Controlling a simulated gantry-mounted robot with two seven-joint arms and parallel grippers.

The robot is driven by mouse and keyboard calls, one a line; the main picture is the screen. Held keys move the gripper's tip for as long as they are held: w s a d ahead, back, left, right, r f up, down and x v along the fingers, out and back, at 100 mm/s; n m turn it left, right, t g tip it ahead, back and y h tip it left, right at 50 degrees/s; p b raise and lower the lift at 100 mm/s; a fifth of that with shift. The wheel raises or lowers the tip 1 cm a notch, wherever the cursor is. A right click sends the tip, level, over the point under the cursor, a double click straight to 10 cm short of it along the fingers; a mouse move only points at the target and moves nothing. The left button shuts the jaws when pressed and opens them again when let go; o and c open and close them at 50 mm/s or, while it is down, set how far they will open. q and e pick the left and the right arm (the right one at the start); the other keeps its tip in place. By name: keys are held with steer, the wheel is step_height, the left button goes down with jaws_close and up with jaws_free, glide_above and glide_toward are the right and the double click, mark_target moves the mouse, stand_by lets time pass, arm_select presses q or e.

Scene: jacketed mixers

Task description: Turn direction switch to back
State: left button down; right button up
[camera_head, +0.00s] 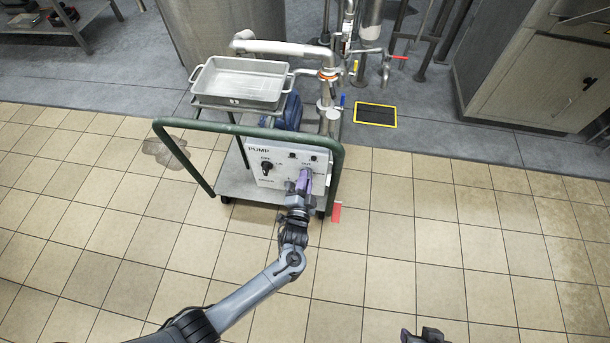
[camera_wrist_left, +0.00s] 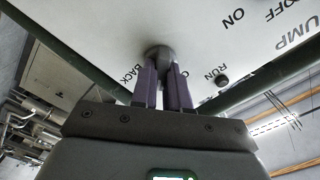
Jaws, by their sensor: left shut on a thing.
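The white panel of the pump (camera_head: 260,180) is on the front of a cart. My left gripper (camera_head: 304,180) reaches the right part of this panel. In the left wrist view the left gripper (camera_wrist_left: 163,88) has its two purple fingers closed on a round grey knob, the direction switch (camera_wrist_left: 160,52). The word BACK is printed left of the knob and RUN right of it. The knob's pointer is hidden, so its setting cannot be read.
A black knob (camera_head: 267,167) sits on the panel's left half, left of my gripper. The green cart handle (camera_head: 250,131) arches around the panel. A metal tray (camera_head: 240,83) stands on the cart. The tiled floor in front is clear.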

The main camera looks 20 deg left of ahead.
arm_select(q)
steer(key=shift+f+m+p, duration=0.15)
steer(key=shift+m+p, duration=1.85)
steer(key=shift+m, duration=3.6)
steer(key=c, duration=1.1)
jaws_free()
steer(key=shift+s, duration=0.15)
